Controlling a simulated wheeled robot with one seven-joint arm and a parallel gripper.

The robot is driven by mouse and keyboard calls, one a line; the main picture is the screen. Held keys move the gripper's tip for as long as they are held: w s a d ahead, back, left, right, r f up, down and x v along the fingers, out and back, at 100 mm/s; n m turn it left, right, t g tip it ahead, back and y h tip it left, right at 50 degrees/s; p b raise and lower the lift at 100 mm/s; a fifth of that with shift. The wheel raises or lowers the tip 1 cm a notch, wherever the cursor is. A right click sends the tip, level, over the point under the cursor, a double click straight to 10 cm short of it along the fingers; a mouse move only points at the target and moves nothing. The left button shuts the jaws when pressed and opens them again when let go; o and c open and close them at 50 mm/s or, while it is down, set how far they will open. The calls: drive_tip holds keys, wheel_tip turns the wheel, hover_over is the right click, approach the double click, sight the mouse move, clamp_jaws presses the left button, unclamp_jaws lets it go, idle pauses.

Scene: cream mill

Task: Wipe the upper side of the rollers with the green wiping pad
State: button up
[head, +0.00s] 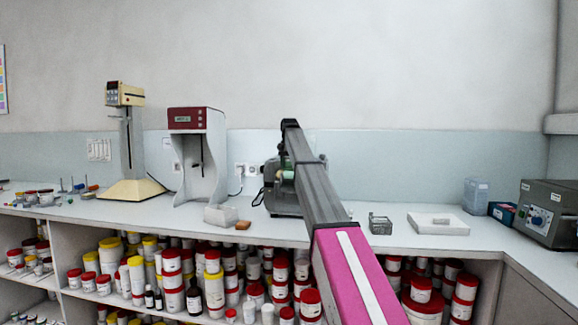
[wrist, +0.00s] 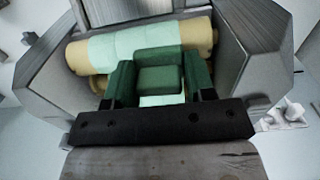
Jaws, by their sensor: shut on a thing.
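In the wrist view, my gripper (wrist: 160,84) is shut on the green wiping pad (wrist: 159,79), a dark green block between the two green-faced fingers. The pad is over the rollers (wrist: 200,57) of the mill (wrist: 258,42) and hides part of them. The rollers are tan, with a pale mint-green band across their middle. I cannot tell whether the pad touches them. In the head view, the mill (head: 285,202) stands on the bench, with a bit of its rollers (head: 287,175) showing. My arm covers the mill's right part, and the pad is not clearly visible there.
On the bench (head: 330,236), a white block (head: 220,216) and an orange-brown sponge (head: 243,225) lie left of the mill. A wire basket (head: 380,224) and a white tray (head: 438,223) are to the right. Grey mill side walls flank the rollers closely.

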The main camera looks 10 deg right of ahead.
drive_tip(key=shift+w+d, duration=0.2)
drive_tip(key=shift+w, duration=0.45)
drive_tip(key=shift+w+d, duration=0.2)
drive_tip(key=shift+w, duration=0.45)
drive_tip(key=shift+w+d+f, duration=0.1)
drive_tip(key=shift+w+d, duration=0.15)
drive_tip(key=shift+w, duration=0.55)
drive_tip(key=shift+w+d, duration=0.25)
drive_tip(key=shift+w, duration=0.5)
drive_tip(key=shift+w+d, duration=0.3)
drive_tip(key=shift+w, duration=0.45)
drive_tip(key=shift+w+d, duration=0.25)
drive_tip(key=shift+w, duration=0.5)
drive_tip(key=shift+s+a, duration=0.25)
drive_tip(key=shift+s, duration=0.4)
drive_tip(key=shift+s+a, duration=0.2)
drive_tip(key=shift+s, duration=0.4)
drive_tip(key=shift+w, duration=0.15)
drive_tip(key=shift+w+d, duration=0.2)
drive_tip(key=shift+w, duration=0.35)
drive_tip(key=shift+w+d, duration=0.2)
drive_tip(key=shift+w, duration=0.3)
drive_tip(key=shift+s+a, duration=0.3)
drive_tip(key=shift+s, duration=0.6)
drive_tip(key=shift+s+a, duration=0.25)
drive_tip(key=shift+s, duration=0.6)
drive_tip(key=shift+s+a, duration=0.25)
drive_tip(key=shift+s, duration=0.45)
drive_tip(key=shift+s+a, duration=0.2)
drive_tip(key=shift+s, duration=0.5)
